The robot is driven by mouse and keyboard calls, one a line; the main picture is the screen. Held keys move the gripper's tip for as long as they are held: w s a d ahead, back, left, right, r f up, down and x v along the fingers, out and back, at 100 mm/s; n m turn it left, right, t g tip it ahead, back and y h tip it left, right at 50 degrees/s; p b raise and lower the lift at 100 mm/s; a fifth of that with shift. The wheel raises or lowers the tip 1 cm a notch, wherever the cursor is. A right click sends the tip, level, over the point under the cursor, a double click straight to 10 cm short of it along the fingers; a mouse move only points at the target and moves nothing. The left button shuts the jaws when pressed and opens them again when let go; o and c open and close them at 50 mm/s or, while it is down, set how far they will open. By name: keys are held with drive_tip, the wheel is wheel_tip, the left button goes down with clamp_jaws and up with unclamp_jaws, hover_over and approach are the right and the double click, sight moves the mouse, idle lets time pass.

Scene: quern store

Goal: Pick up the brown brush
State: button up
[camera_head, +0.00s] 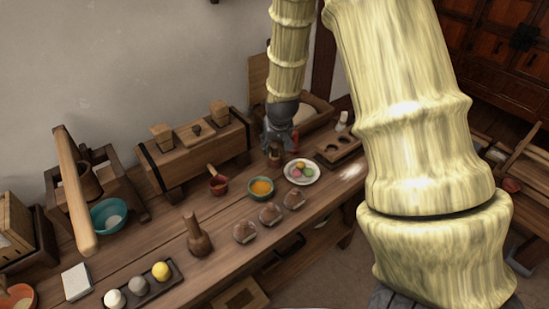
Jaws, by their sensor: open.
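My gripper (279,136) is open and points down over the far part of the wooden table. A small dark brown upright thing (275,157) stands directly below it, close to or between its fingers. It may be the brown brush, but it is too small and too covered to be sure. I cannot tell whether the fingers touch it. A small red thing (295,141) shows just right of the fingers.
A plate of coloured sweets (302,181) and an orange-filled bowl (261,196) stand close by. A red ladle cup (219,186) is to the left. A long wooden box (197,152) stands behind. A wooden mould tray (336,148) is to the right.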

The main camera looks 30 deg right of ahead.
sight(275, 148)
drive_tip(key=shift+p+x, duration=0.3)
drive_tip(key=shift+x, duration=2.3)
drive_tip(key=shift+s, duration=0.15)
drive_tip(key=shift+c, duration=0.3)
drive_tip(key=c, duration=1)
drive_tip(key=shift+c, duration=0.2)
